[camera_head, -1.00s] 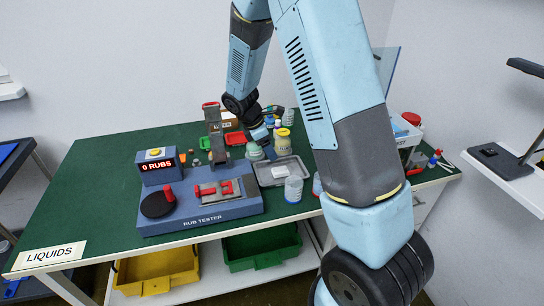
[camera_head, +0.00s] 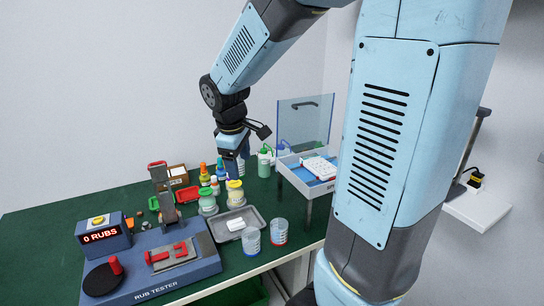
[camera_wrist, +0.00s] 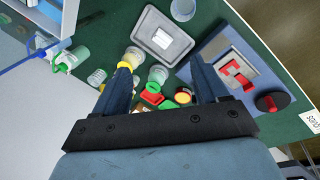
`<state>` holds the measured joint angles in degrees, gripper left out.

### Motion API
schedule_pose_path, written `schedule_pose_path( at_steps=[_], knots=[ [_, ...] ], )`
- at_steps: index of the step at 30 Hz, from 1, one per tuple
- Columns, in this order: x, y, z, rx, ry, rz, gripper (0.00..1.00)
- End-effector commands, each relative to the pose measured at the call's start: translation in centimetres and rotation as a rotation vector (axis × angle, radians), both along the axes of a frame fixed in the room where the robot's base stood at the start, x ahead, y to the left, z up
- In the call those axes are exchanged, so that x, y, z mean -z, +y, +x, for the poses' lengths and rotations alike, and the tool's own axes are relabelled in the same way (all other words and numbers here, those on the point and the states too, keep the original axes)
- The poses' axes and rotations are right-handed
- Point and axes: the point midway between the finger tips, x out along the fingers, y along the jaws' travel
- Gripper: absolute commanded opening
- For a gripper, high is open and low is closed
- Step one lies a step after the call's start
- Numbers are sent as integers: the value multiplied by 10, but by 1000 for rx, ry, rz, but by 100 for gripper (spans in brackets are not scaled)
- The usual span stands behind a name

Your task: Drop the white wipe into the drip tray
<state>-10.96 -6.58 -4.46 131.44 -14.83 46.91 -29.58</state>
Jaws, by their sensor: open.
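The white wipe (camera_head: 235,223) lies inside the grey drip tray (camera_head: 215,229), near its middle. In the wrist view the wipe (camera_wrist: 162,39) also rests on the floor of the tray (camera_wrist: 150,20), clear of its walls. My gripper (camera_head: 235,154) is raised above the back of the table, behind and above the tray, and touches nothing that I can see.
The rub tester (camera_head: 150,268) stands left of the tray. Two clear cups (camera_head: 279,232) stand at its right, and bottles and jars (camera_head: 207,201) behind it. A tray stand with a clear shield (camera_head: 304,122) is at the right. The green tabletop (camera_head: 60,222) is free at the left.

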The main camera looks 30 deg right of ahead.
Motion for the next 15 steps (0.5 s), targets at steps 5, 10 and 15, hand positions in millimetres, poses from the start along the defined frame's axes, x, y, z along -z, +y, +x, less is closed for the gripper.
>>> schedule_pose_path(
  at_steps=[5, 10, 15],
  knots=[
    [-34, -8, -38, 165, -91, 82, 73],
    [-58, -12, -75, 319, -168, 165, 73],
    [-76, -14, -112, 467, -242, 250, 73]
  ],
)
